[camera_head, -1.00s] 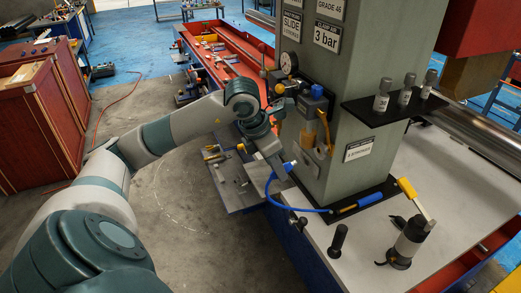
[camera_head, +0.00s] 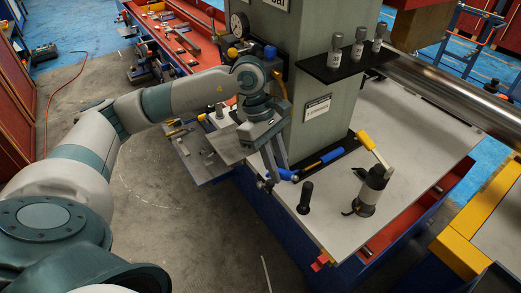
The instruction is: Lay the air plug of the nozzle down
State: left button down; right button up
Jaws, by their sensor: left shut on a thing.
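The air plug (camera_head: 287,174) is blue and sits at the fingertips of my left gripper (camera_head: 273,172), which is shut on it. The gripper points down beside the foot of the grey column, close to the left edge of the pale table top. I cannot tell whether the plug touches the table top. The nozzle (camera_head: 322,161), with a blue and yellow body, lies on a black mat at the column's foot. A short stretch of blue hose shows between plug and nozzle; the fingers hide part of it. My right gripper is out of view.
A black upright peg (camera_head: 305,197) and a black and silver device with a yellow lever (camera_head: 370,188) stand right of the gripper. The grey column (camera_head: 298,75) rises behind. A side tray with tools (camera_head: 194,152) lies left. The table top (camera_head: 420,135) is bare at right.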

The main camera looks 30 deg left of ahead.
pick_arm(q)
jog(key=s+d+m+g+y, duration=0.4)
jog(key=m, duration=1.2)
jog(key=shift+s+d+f+m, duration=0.15)
jog(key=shift+s+d+m, duration=0.15)
jog(key=shift+d+m, duration=0.1)
